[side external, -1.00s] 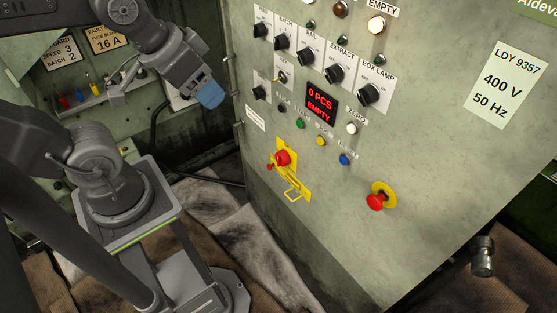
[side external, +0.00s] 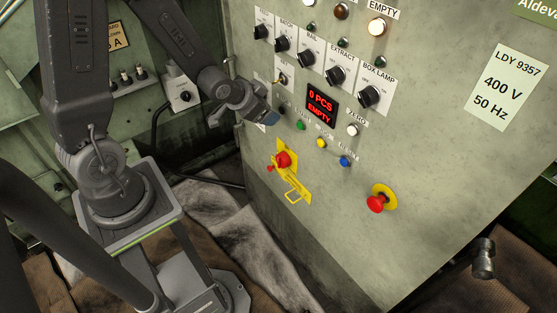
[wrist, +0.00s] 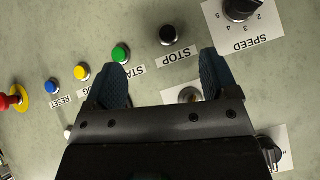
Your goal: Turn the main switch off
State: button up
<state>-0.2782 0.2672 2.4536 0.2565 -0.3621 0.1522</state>
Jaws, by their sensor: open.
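The likely main switch is a red knob (side external: 283,158) on a yellow plate with a yellow hasp (side external: 294,196), low on the panel's left side. I cannot read a label on it, and it is not seen in the wrist view. My gripper (side external: 265,120) is in front of the panel, above and left of that knob and apart from it. In the wrist view my gripper (wrist: 163,80) has its two blue fingers spread with nothing held. A partly hidden round control on a white plate (wrist: 188,94) shows between the fingers.
Black STOP (wrist: 168,35), green START (wrist: 121,53), yellow (wrist: 82,71) and blue RESET (wrist: 52,87) buttons line the panel near my fingers. A SPEED dial (wrist: 240,10) is close by. A red mushroom button (side external: 377,203) on yellow sits lower right. Selector knobs (side external: 335,75) are above.

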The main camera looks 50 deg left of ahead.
notch_tip(320, 180, down, 11)
jog(key=s+a+t+h, duration=0.1)
jog(key=t, duration=0.1)
jog(key=n+t, duration=0.2)
jog(key=t, duration=0.1)
send_near(278, 160)
jog(key=x, duration=1)
jog(key=shift+w+f, duration=0.1)
jog(key=shift+f, duration=0.05)
jog(key=shift+c, duration=0.2)
jog(key=c, duration=0.9)
jog(key=shift+o, duration=0.2)
